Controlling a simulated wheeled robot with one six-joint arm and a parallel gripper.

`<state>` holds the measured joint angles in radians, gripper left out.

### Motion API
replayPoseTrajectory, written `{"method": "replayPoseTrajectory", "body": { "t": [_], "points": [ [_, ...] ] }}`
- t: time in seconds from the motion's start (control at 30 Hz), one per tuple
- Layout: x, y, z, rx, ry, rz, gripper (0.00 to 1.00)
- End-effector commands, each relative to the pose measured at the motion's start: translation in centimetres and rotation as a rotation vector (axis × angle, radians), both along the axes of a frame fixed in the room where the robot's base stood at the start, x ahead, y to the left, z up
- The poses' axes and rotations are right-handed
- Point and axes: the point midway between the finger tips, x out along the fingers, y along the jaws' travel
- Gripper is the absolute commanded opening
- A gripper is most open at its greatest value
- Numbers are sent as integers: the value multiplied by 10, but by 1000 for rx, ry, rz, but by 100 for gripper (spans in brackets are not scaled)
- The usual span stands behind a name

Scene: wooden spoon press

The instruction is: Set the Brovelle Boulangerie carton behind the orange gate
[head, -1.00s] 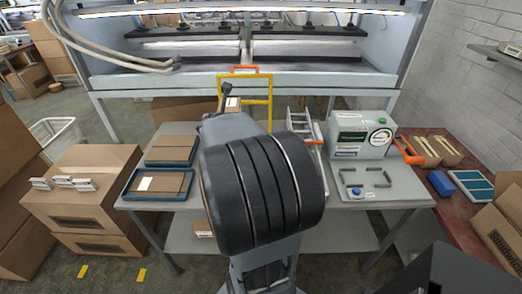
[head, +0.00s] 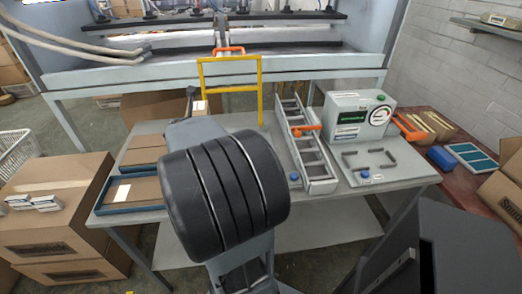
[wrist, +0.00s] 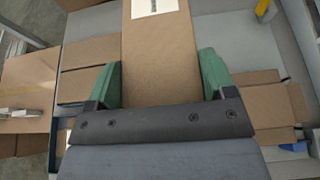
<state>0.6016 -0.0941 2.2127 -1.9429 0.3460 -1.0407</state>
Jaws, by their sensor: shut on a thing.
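My gripper (wrist: 160,82) is shut on a brown carton (wrist: 160,50), with a green finger on each side. The carton has a white label at the top of the wrist view; its print is too small to read. In the head view my arm hides the gripper and most of the carton. An orange gate bar (head: 305,128) crosses a grey slotted rack (head: 320,185) on the table, right of my arm. The rack's slots look empty.
Blue trays (head: 110,207) with brown cartons lie left. A pale green machine (head: 345,115) and dark brackets sit right of the rack. Large boxes (head: 50,225) stand left of the table (head: 400,185).

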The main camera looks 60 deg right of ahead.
Motion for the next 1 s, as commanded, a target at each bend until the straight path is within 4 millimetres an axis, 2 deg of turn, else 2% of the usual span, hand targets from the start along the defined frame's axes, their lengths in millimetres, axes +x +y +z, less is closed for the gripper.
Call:
{"method": "replayPoseTrajectory", "body": {
  "t": [0.17, 0.27, 0.37, 0.63, 0.7, 0.8, 1.0],
  "points": [
    [1, -1, -6, -2, -1, 0, 43],
    [9, -4, -10, -1, -1, 0, 43],
    [26, -10, -20, 1, 2, 2, 43],
    [89, -36, -49, 1, 2, 2, 43],
    [98, -40, -66, 0, 2, 1, 43],
    [109, -44, -80, -1, 1, 0, 43],
    [122, -50, -95, -2, 0, 0, 43]
  ]
}}
